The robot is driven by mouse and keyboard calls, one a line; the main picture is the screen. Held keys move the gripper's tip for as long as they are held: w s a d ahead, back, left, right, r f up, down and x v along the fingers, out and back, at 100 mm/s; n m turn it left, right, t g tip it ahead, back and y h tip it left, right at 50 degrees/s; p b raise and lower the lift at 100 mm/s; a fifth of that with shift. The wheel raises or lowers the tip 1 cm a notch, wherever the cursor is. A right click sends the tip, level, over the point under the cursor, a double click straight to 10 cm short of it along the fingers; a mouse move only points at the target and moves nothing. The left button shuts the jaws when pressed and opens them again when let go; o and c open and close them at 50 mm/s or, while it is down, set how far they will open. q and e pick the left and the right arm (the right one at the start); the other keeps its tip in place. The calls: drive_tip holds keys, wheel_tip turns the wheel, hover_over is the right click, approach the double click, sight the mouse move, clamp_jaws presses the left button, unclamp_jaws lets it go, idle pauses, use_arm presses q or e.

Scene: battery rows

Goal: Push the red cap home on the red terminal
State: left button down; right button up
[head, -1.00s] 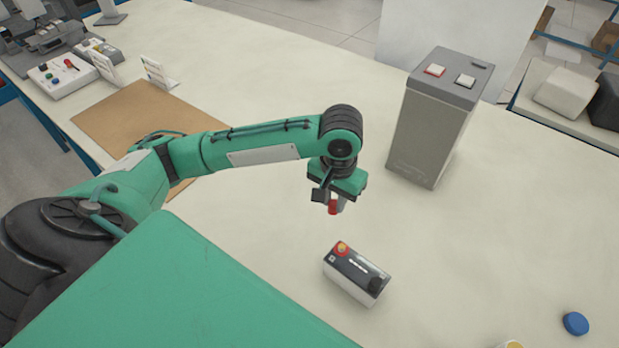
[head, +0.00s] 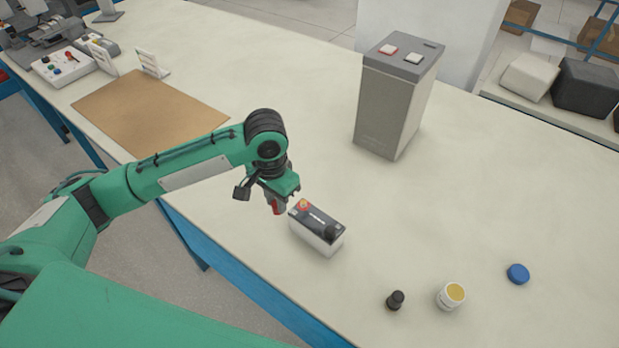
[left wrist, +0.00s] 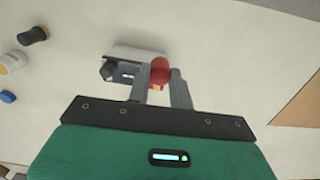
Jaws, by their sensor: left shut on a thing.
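My left gripper (head: 275,205) is shut on the red cap (head: 277,209), which shows as a small red piece between its fingers. In the left wrist view the red cap (left wrist: 160,70) sits between the fingertips. The battery (head: 318,240) is a white box with a dark top, standing on the table just right of the gripper. Its red terminal (head: 304,204) is a red ring with a yellow-orange middle at the top's far left. The cap is beside the terminal and apart from it. My right gripper is in neither current view.
A black cap (head: 330,232) sits at the battery's other end. A small black bottle (head: 396,299), a yellow-topped white jar (head: 451,296) and a blue lid (head: 517,273) lie to the right. A tall grey box (head: 388,110) stands behind. The table between is clear.

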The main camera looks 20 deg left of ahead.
wheel_tip(320, 180, up, 8)
drive_tip(key=w+a+p, duration=0.2)
drive_tip(key=p, duration=0.5)
use_arm(q)
drive_tip(key=w+d+f+m, duration=0.1)
drive_tip(key=w+m, duration=0.2)
drive_tip(key=m, duration=0.3)
drive_tip(key=w+d+f+m, duration=0.1)
drive_tip(key=w+m, duration=0.2)
drive_tip(key=m, duration=0.4)
drive_tip(key=w+d+f+m, duration=0.1)
drive_tip(key=w+m, duration=0.2)
drive_tip(key=m, duration=0.4)
drive_tip(key=shift+w+f+b, duration=0.15)
drive_tip(key=shift+w+b, duration=0.2)
drive_tip(key=shift+f+b, duration=0.7)
drive_tip(key=shift+b, duration=0.05)
drive_tip(key=shift+f+b, duration=1.1)
use_arm(e)
wheel_tip(320, 180, down, 5)
drive_tip(key=shift+w+r, duration=0.1)
drive_tip(key=shift+r, duration=0.1)
use_arm(q)
drive_tip(key=shift+r, duration=0.1)
use_arm(e)
drive_tip(key=shift+a+r, duration=0.1)
drive_tip(key=shift+r, duration=0.05)
